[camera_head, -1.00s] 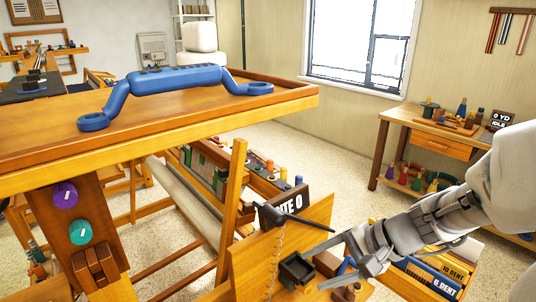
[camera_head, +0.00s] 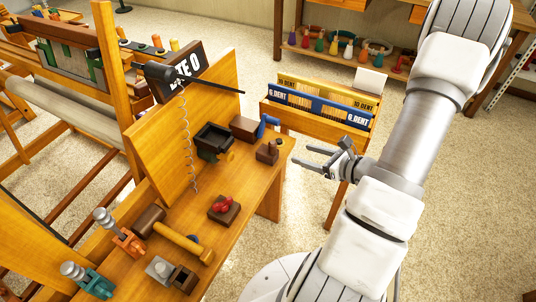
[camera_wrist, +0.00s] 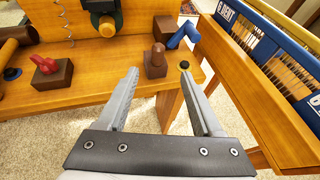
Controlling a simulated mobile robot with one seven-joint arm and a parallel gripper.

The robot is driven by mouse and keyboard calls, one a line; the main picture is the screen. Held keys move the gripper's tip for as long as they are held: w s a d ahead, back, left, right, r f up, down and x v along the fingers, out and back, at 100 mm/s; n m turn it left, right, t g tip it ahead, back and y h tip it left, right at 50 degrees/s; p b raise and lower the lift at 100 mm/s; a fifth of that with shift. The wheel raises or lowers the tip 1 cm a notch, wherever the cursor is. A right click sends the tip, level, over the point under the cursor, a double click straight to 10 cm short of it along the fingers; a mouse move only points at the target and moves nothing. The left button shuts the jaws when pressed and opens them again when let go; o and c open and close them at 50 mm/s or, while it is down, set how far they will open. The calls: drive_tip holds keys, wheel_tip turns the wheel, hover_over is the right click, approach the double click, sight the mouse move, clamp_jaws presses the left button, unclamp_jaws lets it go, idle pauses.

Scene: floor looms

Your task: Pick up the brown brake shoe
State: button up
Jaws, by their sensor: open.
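Several brown pieces lie on the wooden bench (camera_head: 235,240); I cannot tell for certain which is the brake shoe. A small brown block with a rounded upright part (camera_head: 267,153) sits near the bench's right edge. In the wrist view this block (camera_wrist: 155,66) shows between and beyond my fingertips. A plain brown block (camera_head: 243,128) lies behind it. A brown block with a red top (camera_head: 223,209) is further left and nearer. My gripper (camera_head: 304,161) is open and empty, just right of the bench edge. It also shows in the wrist view (camera_wrist: 160,74).
A blue angled piece (camera_head: 266,125) stands beside the plain brown block. A rack of reeds (camera_head: 320,108) stands close behind my gripper.

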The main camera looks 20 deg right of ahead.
drive_tip(key=b, duration=0.2)
approach(266, 148)
drive_tip(key=w, duration=0.2)
drive_tip(key=w+a, duration=0.1)
drive_tip(key=shift+w+r, duration=0.1)
drive_tip(key=shift+r, duration=0.3)
drive_tip(key=shift+b+x, duration=1.15)
drive_tip(key=shift+x, duration=2)
drive_tip(key=shift+a+r, duration=0.15)
drive_tip(key=shift+r, duration=0.1)
clamp_jaws()
